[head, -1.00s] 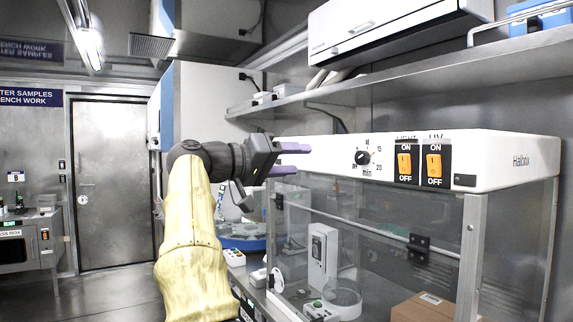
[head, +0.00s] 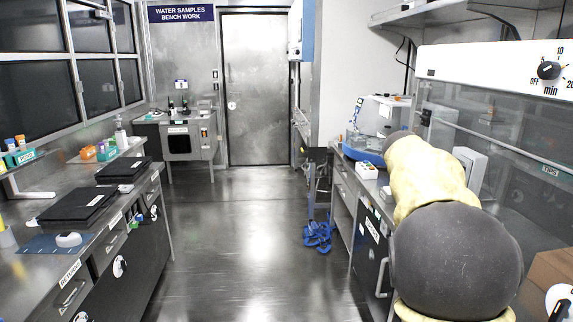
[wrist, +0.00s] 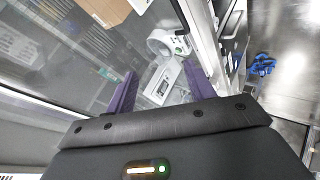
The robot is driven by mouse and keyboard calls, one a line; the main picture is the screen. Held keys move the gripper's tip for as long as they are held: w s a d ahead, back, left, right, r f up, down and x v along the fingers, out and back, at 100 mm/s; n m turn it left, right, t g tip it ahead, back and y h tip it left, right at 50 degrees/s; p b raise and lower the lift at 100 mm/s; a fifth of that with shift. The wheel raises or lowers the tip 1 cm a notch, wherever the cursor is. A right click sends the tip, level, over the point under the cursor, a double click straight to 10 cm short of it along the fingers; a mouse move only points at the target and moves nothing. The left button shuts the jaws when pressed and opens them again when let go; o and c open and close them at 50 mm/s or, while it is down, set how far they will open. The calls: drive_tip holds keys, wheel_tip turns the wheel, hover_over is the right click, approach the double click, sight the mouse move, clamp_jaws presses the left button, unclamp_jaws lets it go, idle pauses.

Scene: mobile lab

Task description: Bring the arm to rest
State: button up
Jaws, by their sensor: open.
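My arm (head: 430,175), in a pale yellow cover with dark joints, reaches forward along the right-hand bench in the head view. My gripper is hidden there behind the arm. In the wrist view my gripper (wrist: 158,68) shows two purple fingers held apart. It is open, with nothing gripped between them. Beyond the fingers, a clear cabinet panel and a small white device (wrist: 165,82) show; I cannot tell the exact gap to the panel.
The clear-fronted cabinet with a white timer panel (head: 480,68) stands close on the right of the arm. A cardboard box (wrist: 103,10) is behind its clear wall. A blue round-based device (head: 365,148) sits on the bench ahead. The floor aisle (head: 235,235) is clear to the door (head: 254,90).

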drive_tip(key=s+a+f+n+y, duration=0.1)
drive_tip(key=s+a+f+y, duration=0.15)
drive_tip(key=f, duration=0.25)
drive_tip(key=s+a+f+y, duration=0.1)
drive_tip(key=s+a+f, duration=0.25)
drive_tip(key=f, duration=0.25)
drive_tip(key=s+a+f+n+y, duration=0.1)
drive_tip(key=s+a+f+y, duration=0.1)
drive_tip(key=a+f, duration=0.25)
drive_tip(key=s+a+f+g+y, duration=0.1)
drive_tip(key=s+a+f, duration=0.45)
drive_tip(key=s, duration=0.25)
drive_tip(key=s+a+f+g+y, duration=0.1)
drive_tip(key=s+a+f+y, duration=0.1)
drive_tip(key=s+a+f, duration=0.35)
wheel_tip(320, 180, up, 18)
drive_tip(key=s+d+p, duration=0.2)
drive_tip(key=p, duration=1.6)
drive_tip(key=c, duration=0.4)
drive_tip(key=shift+w, duration=0.15)
